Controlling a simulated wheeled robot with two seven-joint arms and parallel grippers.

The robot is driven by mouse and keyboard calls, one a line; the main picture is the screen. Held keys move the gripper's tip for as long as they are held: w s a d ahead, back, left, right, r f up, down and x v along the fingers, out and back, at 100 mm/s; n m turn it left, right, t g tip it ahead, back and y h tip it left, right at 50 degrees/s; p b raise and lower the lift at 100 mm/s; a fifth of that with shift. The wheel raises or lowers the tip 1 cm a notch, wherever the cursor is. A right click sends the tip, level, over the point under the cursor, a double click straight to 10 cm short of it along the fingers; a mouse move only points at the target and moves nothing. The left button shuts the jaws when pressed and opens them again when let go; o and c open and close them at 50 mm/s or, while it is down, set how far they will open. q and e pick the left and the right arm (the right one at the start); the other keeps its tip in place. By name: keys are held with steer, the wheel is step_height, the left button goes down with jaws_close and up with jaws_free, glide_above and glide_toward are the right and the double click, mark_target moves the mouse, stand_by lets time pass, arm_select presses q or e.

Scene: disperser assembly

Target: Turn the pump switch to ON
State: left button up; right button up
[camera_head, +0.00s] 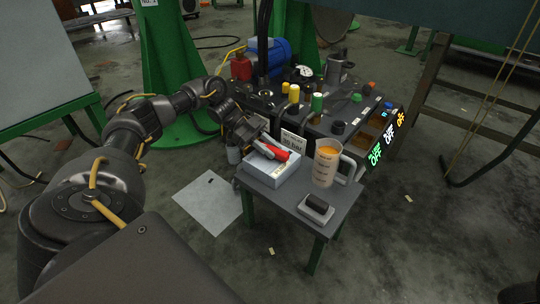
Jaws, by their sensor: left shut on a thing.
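My left gripper (269,150) reaches in from the left over a small table and is shut on a red handle (277,153). The handle sits at the top of a pale grey box (284,175), and the fingers partly hide it. No ON or OFF mark is legible on the box. On the right side of the machine (338,118), a green sign (376,154), a white sign (389,136) and an orange sign (401,117) each appear to read OFF. Which sign belongs to the pump cannot be told. My right gripper is not in view.
A measuring jug (326,164) with orange contents stands right of the box on the grey table (276,200). A small dark-topped block (317,205) lies at the table's front. A white label plate (293,138) stands behind the box. Green posts rise behind.

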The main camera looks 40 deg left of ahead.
arm_select(q)
steer(key=shift+w+f, duration=0.15)
steer(key=shift+d+m+g+b, duration=0.15)
steer(key=shift+m+g+b, duration=0.6)
steer(key=shift+b, duration=0.2)
steer(key=o, duration=1)
steer(key=shift+a+r, duration=0.2)
